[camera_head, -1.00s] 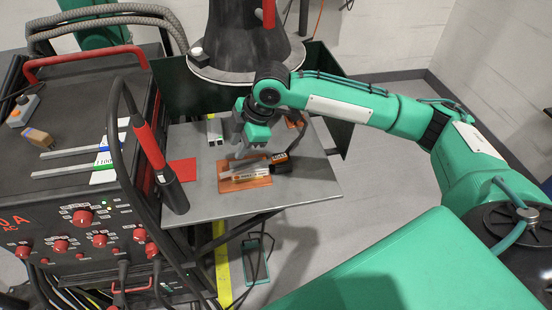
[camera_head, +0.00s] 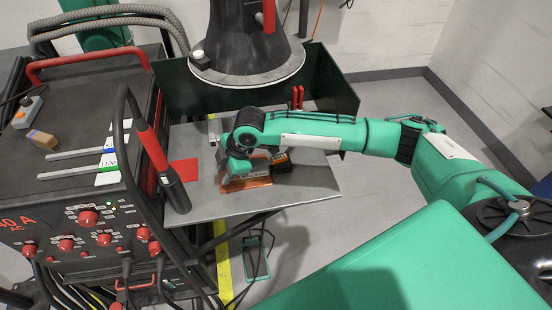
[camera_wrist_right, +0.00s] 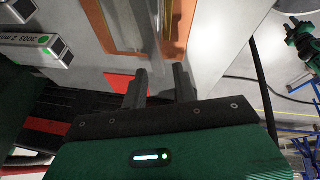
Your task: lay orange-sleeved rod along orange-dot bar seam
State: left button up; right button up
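My right gripper (camera_head: 237,176) is low over the orange plate (camera_head: 258,183) on the grey table. The arm and gripper cover most of the plate and whatever lies on it. In the right wrist view the two dark fingers (camera_wrist_right: 159,85) stand apart with nothing visible between them. An orange-edged piece (camera_wrist_right: 105,25) lies beyond them. I cannot make out an orange-sleeved rod or an orange dot now. My left gripper is not in view.
A black block with an orange top (camera_head: 281,159) sits right of the gripper. A pale metal bar (camera_head: 213,130) lies behind it; labelled metal bars show in the wrist view (camera_wrist_right: 50,43). A torch with red grip (camera_head: 153,146) stands at left. The table's front right is clear.

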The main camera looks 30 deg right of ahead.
jog(key=shift+f+p, duration=0.25)
jog(key=shift+p, duration=0.05)
dwell(0.5)
grip_shut()
